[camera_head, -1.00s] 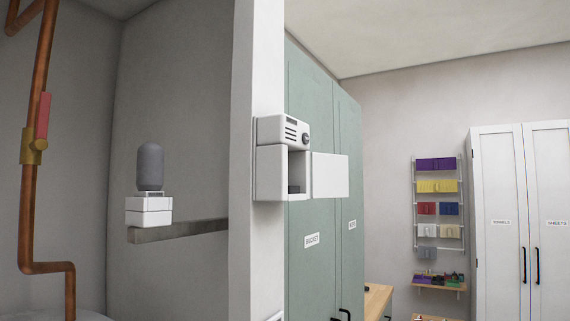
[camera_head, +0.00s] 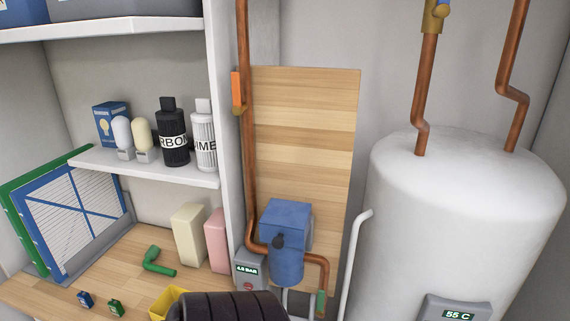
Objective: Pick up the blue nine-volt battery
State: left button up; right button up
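A small blue block (camera_head: 85,299), which looks like the blue nine-volt battery, stands on the wooden lower shelf (camera_head: 50,301) at the bottom left. A similar small green block (camera_head: 115,307) stands just to its right, apart from it. Both are too small to read their labels. Neither of my grippers shows in the view.
A green elbow pipe (camera_head: 158,262), a yellow container (camera_head: 167,301) and a dark ribbed cylinder (camera_head: 228,306) lie to the right. Framed filters (camera_head: 70,215) lean behind at left. A white shelf (camera_head: 145,169) with bottles and bulbs overhangs. A tank (camera_head: 460,220) stands right.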

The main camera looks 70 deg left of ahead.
aim_at(84, 298)
jog(key=u, duration=3.75)
jog(key=z, duration=0.35)
jog(key=j+z, duration=0.4)
jog(key=j, duration=0.25)
jog(key=j+z, duration=0.4)
jog(key=j, duration=0.25)
